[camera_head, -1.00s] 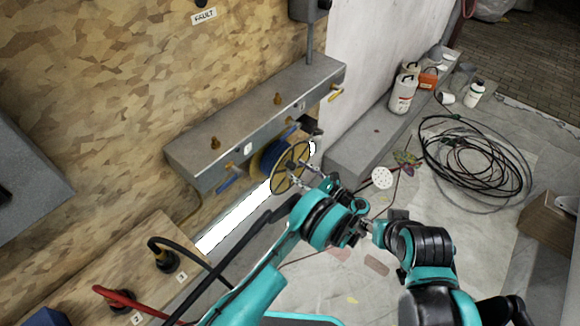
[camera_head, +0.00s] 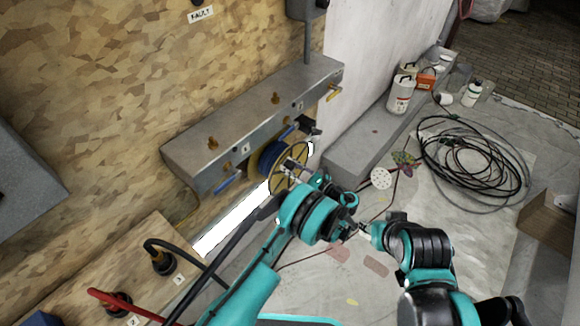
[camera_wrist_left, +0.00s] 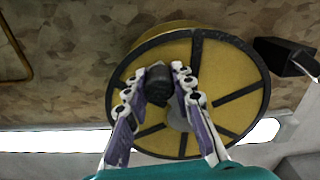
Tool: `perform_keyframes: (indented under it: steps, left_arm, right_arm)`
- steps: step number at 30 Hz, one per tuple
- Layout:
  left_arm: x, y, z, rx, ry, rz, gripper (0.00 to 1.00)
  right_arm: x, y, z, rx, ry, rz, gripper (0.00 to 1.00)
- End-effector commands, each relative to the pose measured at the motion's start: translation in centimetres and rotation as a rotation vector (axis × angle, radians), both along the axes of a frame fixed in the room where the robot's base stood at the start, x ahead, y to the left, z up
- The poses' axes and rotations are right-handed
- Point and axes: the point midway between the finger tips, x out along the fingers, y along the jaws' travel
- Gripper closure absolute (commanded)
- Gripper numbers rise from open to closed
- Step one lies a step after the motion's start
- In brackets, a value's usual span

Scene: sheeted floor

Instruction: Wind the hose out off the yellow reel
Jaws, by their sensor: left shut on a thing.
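The yellow reel (camera_head: 302,153) sits below the grey wall ledge, its face turned toward me. Dark blue hose (camera_head: 268,158) is wound on it, behind the front disc. In the left wrist view the reel's yellow disc (camera_wrist_left: 240,108) with black spokes fills the middle. A black crank knob (camera_wrist_left: 157,84) stands out from it. My left gripper (camera_wrist_left: 156,73) is shut on this knob, one finger on each side; it also shows at the reel's face in the head view (camera_head: 296,170). My right gripper (camera_head: 363,231) is beside my left wrist, away from the reel; its jaws are too small to read.
The grey ledge (camera_head: 240,115) with brass fittings and blue and yellow valve levers runs just above the reel. A low grey step (camera_head: 362,150) is right of it.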

Motion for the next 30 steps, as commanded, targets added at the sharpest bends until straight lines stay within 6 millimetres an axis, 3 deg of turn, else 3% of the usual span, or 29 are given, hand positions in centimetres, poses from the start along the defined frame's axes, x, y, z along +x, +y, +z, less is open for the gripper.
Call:
perform_keyframes:
  steps: [30]
  left_arm:
    - [-2.9,2.1,-3.2,-0.334,-0.457,0.001,1.0]
  right_arm:
    - [0.0,0.0,0.0,0.0,0.0,0.0,0.6]
